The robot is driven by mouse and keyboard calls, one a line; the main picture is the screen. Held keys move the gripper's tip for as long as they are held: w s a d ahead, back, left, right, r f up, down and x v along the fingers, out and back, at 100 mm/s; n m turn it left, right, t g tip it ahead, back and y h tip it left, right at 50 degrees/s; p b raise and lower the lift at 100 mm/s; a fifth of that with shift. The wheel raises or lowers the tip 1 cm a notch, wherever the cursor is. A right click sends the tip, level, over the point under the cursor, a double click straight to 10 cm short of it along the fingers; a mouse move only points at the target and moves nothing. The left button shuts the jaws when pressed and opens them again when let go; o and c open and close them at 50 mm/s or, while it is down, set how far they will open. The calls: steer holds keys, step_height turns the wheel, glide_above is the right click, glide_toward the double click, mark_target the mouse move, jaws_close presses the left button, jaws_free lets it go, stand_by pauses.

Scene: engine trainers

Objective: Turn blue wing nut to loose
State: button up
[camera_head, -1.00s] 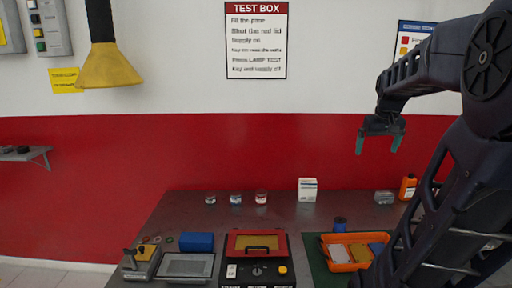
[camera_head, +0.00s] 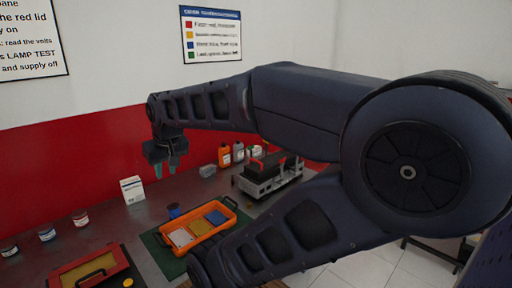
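No blue wing nut can be made out. An engine trainer (camera_head: 268,177) with black and red parts on a light metal frame stands at the bench's right end, partly behind my arm; its details are too small to tell.
An orange tray (camera_head: 236,206) with coloured compartments lies on a green mat (camera_head: 153,247). A blue container (camera_head: 174,211) stands beside it. A red-lidded test box (camera_head: 119,262) is lower left.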

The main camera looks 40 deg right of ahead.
steer(key=w+d+r+m+g+y, duration=0.1)
steer(key=w+d+r+m, duration=0.1)
steer(key=w+d+m, duration=0.7)
steer(key=w+d+r+m+g, duration=0.1)
steer(key=w+d+r+m, duration=0.4)
steer(key=d, duration=0.6)
steer(key=w+d+f+m, duration=0.2)
steer(key=d+m, duration=0.2)
steer(key=d, duration=0.6)
steer(key=w+d+f+m, duration=0.2)
steer(key=d+f+m, duration=0.15)
steer(key=d, duration=0.65)
steer(key=s+d+f+m+g, duration=0.1)
steer(key=s+d+f+m, duration=0.35)
steer(key=d, duration=0.65)
steer(key=s+d+f+m+g+h, duration=0.1)
steer(key=s+d+f+m, duration=0.3)
steer(key=d, duration=0.7)
steer(key=s+d+f+m+g, duration=0.1)
steer(key=s+d+f+m, duration=0.15)
steer(key=d+m, duration=0.6)
steer(key=d+f+n, duration=0.1)
steer(key=f, duration=0.5)
steer(key=d+f+n, duration=0.1)
steer(key=f, duration=0.3)
steer(key=shift+d+n, duration=0.35)
